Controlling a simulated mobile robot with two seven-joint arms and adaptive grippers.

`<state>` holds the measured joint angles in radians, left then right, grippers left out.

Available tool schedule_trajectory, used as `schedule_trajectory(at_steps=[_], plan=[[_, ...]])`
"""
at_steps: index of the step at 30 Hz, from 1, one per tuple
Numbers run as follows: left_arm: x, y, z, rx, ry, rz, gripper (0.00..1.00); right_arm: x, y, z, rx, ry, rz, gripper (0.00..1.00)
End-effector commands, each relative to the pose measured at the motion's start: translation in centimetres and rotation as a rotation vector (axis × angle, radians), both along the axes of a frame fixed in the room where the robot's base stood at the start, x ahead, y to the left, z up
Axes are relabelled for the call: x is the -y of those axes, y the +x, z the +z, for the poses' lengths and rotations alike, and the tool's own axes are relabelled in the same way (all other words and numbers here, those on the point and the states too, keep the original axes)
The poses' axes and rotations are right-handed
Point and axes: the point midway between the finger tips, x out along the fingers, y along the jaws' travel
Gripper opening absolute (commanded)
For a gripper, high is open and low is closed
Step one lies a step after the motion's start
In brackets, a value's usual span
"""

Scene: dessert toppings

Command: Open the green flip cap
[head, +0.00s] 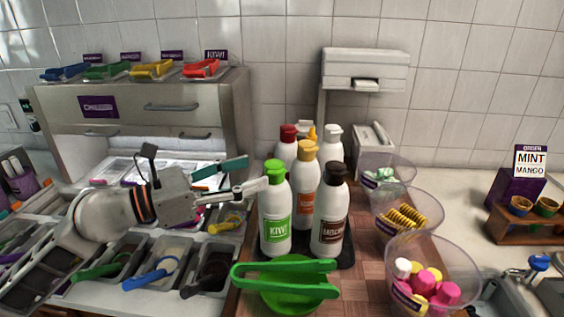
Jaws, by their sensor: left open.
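The green flip cap (274,172) sits on top of a white bottle with a green KIWI label (277,222). The bottle stands upright at the front left of a bottle group, and the cap looks closed. My left gripper (256,172) comes in from the left at cap height. It is open, with its fingers apart and pointing right at the cap. The lower fingertip overlaps the bottle's shoulder just below the cap in the picture; I cannot tell if it touches. Nothing shows between the fingers. My right gripper is not in view.
Brown-capped (331,220) and yellow-capped (306,190) bottles stand close on the right, with others behind. Green tongs (285,268) lie on a green bowl in front. Clear cups (432,280) stand to the right. Topping bins (150,262) lie below my left arm.

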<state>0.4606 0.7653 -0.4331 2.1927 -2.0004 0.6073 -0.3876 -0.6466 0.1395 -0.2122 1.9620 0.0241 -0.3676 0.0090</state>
Motion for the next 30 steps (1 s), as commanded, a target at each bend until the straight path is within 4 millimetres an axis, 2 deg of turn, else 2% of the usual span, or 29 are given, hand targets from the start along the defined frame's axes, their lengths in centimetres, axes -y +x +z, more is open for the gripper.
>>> schedule_trajectory(at_steps=[6, 12, 24, 26, 29, 30], plan=[[2.9, 1.9, 0.4, 0.002, -0.003, -0.001, 0.55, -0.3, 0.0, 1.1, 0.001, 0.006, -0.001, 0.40], [4.9, 3.3, 0.2, 0.001, -0.002, 0.000, 0.55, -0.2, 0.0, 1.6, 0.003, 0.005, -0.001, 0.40], [5.6, 3.8, 0.1, 0.001, 0.001, 0.000, 0.55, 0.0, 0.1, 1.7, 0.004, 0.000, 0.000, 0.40], [5.6, 3.8, 0.1, 0.001, 0.001, 0.000, 0.42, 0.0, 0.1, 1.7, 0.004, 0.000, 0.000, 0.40], [5.6, 3.8, 0.1, 0.001, 0.001, 0.000, 0.16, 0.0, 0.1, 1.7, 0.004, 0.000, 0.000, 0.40], [5.6, 3.8, 0.1, 0.001, 0.001, 0.000, 0.15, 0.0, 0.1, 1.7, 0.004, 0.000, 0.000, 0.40]])
